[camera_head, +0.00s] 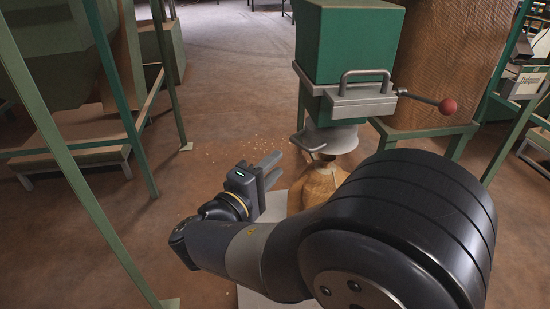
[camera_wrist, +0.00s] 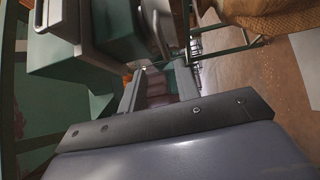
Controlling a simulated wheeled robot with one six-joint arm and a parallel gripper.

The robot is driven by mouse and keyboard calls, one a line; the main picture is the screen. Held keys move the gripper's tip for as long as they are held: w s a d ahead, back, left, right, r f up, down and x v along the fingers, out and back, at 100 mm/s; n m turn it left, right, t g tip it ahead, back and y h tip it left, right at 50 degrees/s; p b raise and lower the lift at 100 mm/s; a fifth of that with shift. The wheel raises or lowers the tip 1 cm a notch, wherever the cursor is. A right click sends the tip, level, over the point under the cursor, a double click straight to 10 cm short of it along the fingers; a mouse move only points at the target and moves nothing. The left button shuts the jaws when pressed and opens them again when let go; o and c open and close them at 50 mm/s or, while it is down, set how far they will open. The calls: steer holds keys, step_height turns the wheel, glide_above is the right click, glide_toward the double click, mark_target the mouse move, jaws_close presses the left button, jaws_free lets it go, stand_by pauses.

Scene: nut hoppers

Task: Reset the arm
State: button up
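My arm reaches from the lower right of the head view, and my gripper (camera_head: 276,166) is at its far end, left of the green hopper's spout. Its two fingers point toward the upper right with a gap between them, and nothing shows in it. The wrist view also shows my gripper (camera_wrist: 160,76) with its fingers apart and nothing held.
The green hopper (camera_head: 345,45) has a metal handle (camera_head: 365,76) and a lever with a red knob (camera_head: 447,106). A brown sack (camera_head: 318,184) stands below its spout on a white platform (camera_head: 274,207). Green posts stand left. Small bits litter the open floor (camera_head: 215,155).

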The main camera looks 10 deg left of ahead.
mark_target(298, 144)
steer(key=b+x, duration=0.1)
steer(key=x, duration=0.9)
steer(key=shift+w+d+f+b, duration=0.15)
steer(key=shift+w+b, duration=0.15)
steer(key=shift+b, duration=0.05)
steer(key=shift+w+f+b, duration=0.1)
steer(key=shift+f+b, duration=0.2)
steer(key=shift+f, duration=0.45)
